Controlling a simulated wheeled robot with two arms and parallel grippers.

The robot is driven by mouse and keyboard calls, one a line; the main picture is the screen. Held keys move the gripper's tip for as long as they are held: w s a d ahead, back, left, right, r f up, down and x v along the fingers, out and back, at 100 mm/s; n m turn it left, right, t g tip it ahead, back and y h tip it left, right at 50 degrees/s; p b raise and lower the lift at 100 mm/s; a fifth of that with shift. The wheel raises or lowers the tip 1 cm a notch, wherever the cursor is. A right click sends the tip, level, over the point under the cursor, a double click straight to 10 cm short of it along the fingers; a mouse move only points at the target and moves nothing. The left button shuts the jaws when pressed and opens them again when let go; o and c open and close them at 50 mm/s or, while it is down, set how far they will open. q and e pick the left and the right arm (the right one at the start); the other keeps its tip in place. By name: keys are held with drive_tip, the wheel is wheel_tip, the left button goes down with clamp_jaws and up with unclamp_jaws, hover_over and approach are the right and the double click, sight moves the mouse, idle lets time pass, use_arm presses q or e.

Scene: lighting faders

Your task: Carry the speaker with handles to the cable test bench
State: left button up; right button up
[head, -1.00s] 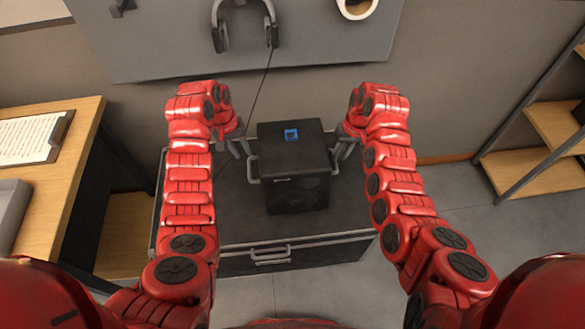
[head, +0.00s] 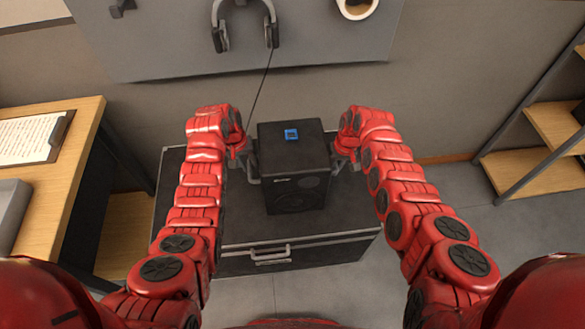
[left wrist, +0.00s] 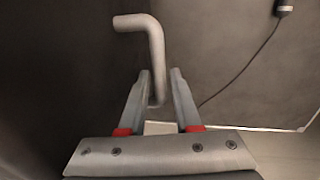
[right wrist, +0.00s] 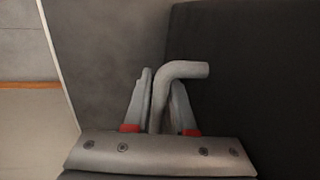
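The speaker (head: 295,190) is a black box with a blue square mark on top, upright on a black flight case (head: 235,232). Its grey handles are on its left and right sides. My left gripper (head: 249,166) is at the left handle; in the left wrist view the handle (left wrist: 156,50) passes between the fingers, with a gap beside it, so they look open around it. My right gripper (head: 340,160) is at the right handle (right wrist: 187,70). That handle lies between or over the right fingers, close to both; firm contact cannot be told. I cannot identify the cable test bench.
A wooden desk (head: 60,190) with a paper sheet (head: 30,138) stands at the left. Wooden shelves (head: 520,172) stand at the right. Floor is clear at the right.

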use_arm(q)
drive_tip(key=c, duration=0.4)
use_arm(e)
clamp_jaws()
use_arm(q)
clamp_jaws()
use_arm(e)
drive_tip(key=shift+w, duration=0.1)
idle(0.8)
